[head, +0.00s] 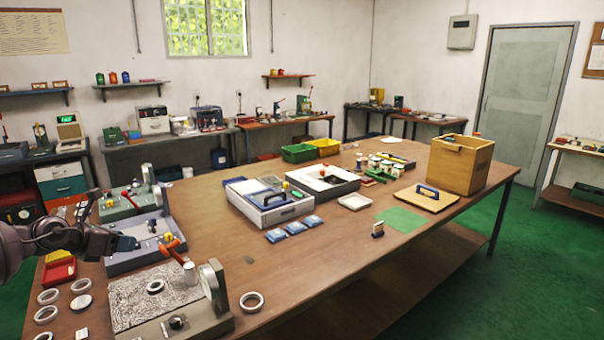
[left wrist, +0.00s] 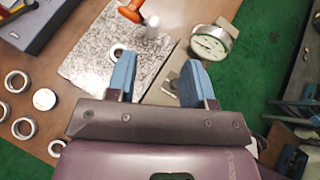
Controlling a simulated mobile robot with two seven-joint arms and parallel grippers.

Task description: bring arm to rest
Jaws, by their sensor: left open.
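My left gripper (head: 128,243) comes in from the left in the head view, above the near left corner of the wooden table (head: 330,240). In the left wrist view its two blue fingers (left wrist: 156,82) are spread apart with nothing between them. Below lies a gauge stand with a speckled plate (head: 130,298). A bearing ring (head: 155,287) rests on that plate, and it shows partly behind a finger in the left wrist view (left wrist: 117,51). Several loose rings (head: 47,314) lie on the table to the left. My right gripper is not in view.
A dial gauge (left wrist: 211,42) stands at the plate's right side. An orange-handled tool (head: 172,250) lies behind the plate. One ring (head: 252,302) sits alone to the right. A grey instrument (head: 140,245) and a red tray (head: 60,270) are close to my left gripper. The table's middle front is clear.

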